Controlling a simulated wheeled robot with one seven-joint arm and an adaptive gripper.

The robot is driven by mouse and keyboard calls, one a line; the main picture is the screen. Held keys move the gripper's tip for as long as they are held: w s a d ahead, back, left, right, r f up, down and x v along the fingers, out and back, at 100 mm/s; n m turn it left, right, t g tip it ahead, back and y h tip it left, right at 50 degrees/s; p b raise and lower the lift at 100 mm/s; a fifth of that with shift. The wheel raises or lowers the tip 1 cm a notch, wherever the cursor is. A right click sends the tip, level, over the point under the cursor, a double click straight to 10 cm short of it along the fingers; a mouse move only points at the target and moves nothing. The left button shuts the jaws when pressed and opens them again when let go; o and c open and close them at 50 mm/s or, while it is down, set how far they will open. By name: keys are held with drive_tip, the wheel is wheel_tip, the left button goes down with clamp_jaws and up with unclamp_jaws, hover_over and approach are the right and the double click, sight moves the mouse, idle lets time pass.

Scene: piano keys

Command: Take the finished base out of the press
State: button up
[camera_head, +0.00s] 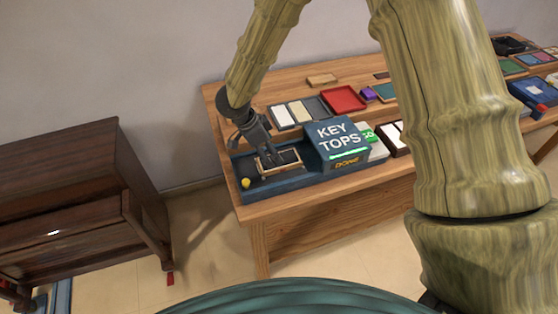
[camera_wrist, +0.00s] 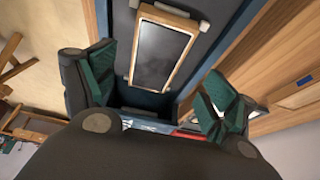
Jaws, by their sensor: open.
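The press (camera_head: 325,165) is a dark blue machine at the near left of the wooden table, with "KEY TOPS" on its housing and a lit green strip above the word "DONE". The base (camera_head: 291,157) is a light wooden frame around a dark panel and lies on the press's open bed. In the wrist view the base (camera_wrist: 162,50) lies between light clips on the grey bed. My gripper (camera_head: 266,155) is open and points down over the base. In the wrist view my gripper's green-padded fingers (camera_wrist: 157,88) are spread wide on both sides, with nothing between them. The gripper hides part of the base in the head view.
A yellow knob (camera_head: 246,183) stands on the press's near left corner. Behind the press are a tray of light pieces (camera_head: 297,112) and a red tray (camera_head: 343,99). A dark wooden piano (camera_head: 70,190) stands at the left. Bare floor lies between it and the table.

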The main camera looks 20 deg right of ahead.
drive_tip(key=shift+s+d+p+x, duration=0.15)
drive_tip(key=shift+p+x, duration=0.35)
drive_tip(key=shift+x, duration=0.8)
drive_tip(key=shift+s+d+p+x, duration=0.1)
drive_tip(key=shift+d+p+x, duration=0.3)
drive_tip(key=shift+x, duration=0.85)
drive_tip(key=shift+a+r, duration=0.1)
drive_tip(key=shift+r, duration=0.05)
drive_tip(key=c, duration=1.1)
